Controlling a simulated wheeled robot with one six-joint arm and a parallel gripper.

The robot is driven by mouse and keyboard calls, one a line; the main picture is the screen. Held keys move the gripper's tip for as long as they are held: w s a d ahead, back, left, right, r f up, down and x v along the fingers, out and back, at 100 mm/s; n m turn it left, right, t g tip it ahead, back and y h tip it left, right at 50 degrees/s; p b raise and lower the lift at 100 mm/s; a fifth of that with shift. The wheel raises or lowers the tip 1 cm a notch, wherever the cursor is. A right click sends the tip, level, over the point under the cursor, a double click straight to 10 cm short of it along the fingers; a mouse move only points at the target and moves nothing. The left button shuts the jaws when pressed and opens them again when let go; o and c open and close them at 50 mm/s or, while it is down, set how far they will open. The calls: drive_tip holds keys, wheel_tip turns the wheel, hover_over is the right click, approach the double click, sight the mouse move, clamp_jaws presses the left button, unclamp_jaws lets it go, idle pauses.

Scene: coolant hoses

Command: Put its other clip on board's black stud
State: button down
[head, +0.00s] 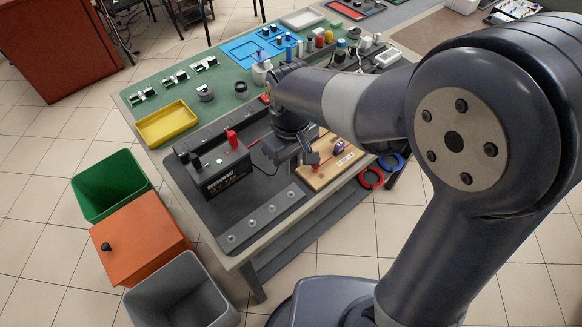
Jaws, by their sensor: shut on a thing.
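My gripper (305,163) is pointed down over the left part of a wooden board (318,182) near the table's front right edge. It is shut on a small clip, which the fingers mostly hide. A thin black cable (262,168) runs from a black battery (217,172) toward my gripper. The battery has a red clip (232,140) on its top, and a dark piece (195,159) at its left. A small red part (314,158) shows beside my fingers. A purple-and-red part (338,147) stands on the board. I cannot make out the black stud.
A grey strip with several round studs (252,222) lies along the table's front. Red (370,178) and blue (391,162) rings lie at the right edge. A yellow tray (168,124) and blue tray (240,50) are farther back. Green, orange and grey bins stand left.

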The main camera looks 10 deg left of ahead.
drive_tip(key=shift+r+p, duration=1.1)
drive_tip(key=shift+r, duration=0.3)
drive_tip(key=shift+w+f, duration=0.1)
drive_tip(key=w+f+b, duration=0.1)
drive_tip(key=w+f, duration=0.2)
drive_tip(key=w, duration=0.1)
drive_tip(key=w+f+b, duration=0.1)
drive_tip(key=w+f, duration=0.2)
drive_tip(key=w, duration=0.1)
drive_tip(key=w+f+b, duration=0.1)
drive_tip(key=w+f, duration=0.2)
drive_tip(key=w, duration=0.1)
drive_tip(key=shift+w+a+f, duration=0.15)
drive_tip(key=shift+w+f, duration=0.25)
drive_tip(key=shift+f+b, duration=0.5)
drive_tip(key=shift+f, duration=0.1)
drive_tip(key=shift+f, duration=0.1)
drive_tip(key=shift+f, duration=0.2)
drive_tip(key=shift+f+b, duration=0.45)
drive_tip(key=shift+f, duration=0.05)
idle(0.8)
